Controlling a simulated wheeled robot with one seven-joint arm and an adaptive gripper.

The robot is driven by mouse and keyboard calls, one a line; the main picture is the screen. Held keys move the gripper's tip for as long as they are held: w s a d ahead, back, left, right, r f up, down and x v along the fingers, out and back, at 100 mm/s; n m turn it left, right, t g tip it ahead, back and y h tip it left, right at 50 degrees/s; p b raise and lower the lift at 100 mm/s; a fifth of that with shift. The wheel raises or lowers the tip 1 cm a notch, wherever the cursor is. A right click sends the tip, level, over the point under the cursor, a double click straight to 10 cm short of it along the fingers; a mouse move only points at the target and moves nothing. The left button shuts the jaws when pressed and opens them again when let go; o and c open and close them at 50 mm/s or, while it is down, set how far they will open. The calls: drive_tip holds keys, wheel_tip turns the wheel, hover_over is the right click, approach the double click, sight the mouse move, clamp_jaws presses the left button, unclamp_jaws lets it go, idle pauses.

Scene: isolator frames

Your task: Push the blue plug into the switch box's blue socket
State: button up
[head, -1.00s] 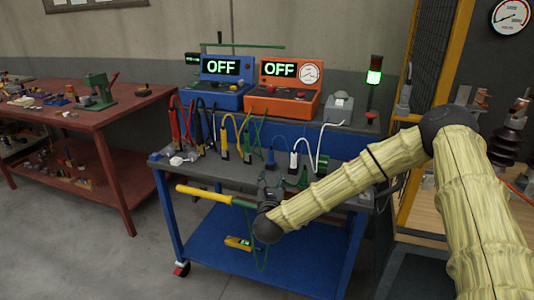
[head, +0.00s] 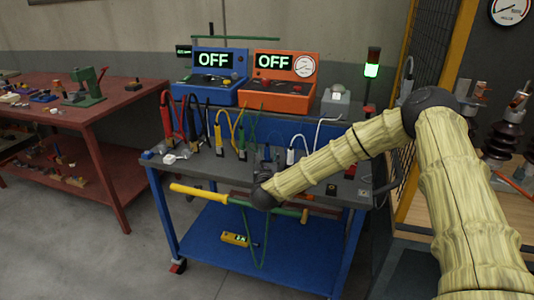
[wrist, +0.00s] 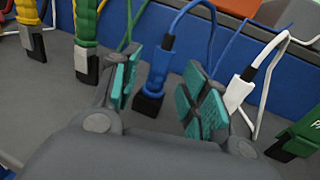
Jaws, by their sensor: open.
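The blue plug (wrist: 158,66) stands upright in a small black holder (wrist: 148,103) on the grey cart top, with a blue cable rising from it. My gripper (wrist: 162,88) is open, with one teal-padded finger on each side of the plug. Gaps show between the pads and the plug, so nothing is held. In the head view my gripper (head: 265,163) is over the cart's front part and hides most of the blue plug. I cannot make out the switch box's blue socket in either view.
A yellow-handled rod (head: 200,193) lies along the cart's front. Blue (head: 212,92) and orange (head: 280,95) consoles read OFF.

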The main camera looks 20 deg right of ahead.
sight(268, 147)
drive_tip(key=shift+x, duration=1.7)
clamp_jaws()
drive_tip(key=shift+r, duration=0.1)
drive_tip(key=shift+r, duration=0.25)
drive_tip(key=r, duration=0.3)
drive_tip(key=shift+s, duration=0.25)
drive_tip(key=d+r+b+v, duration=0.1)
drive_tip(key=d+b+v, duration=0.1)
drive_tip(key=v, duration=1.3)
drive_tip(key=shift+s+r, duration=0.2)
drive_tip(key=shift+s, duration=0.35)
drive_tip(key=shift+a, duration=0.15)
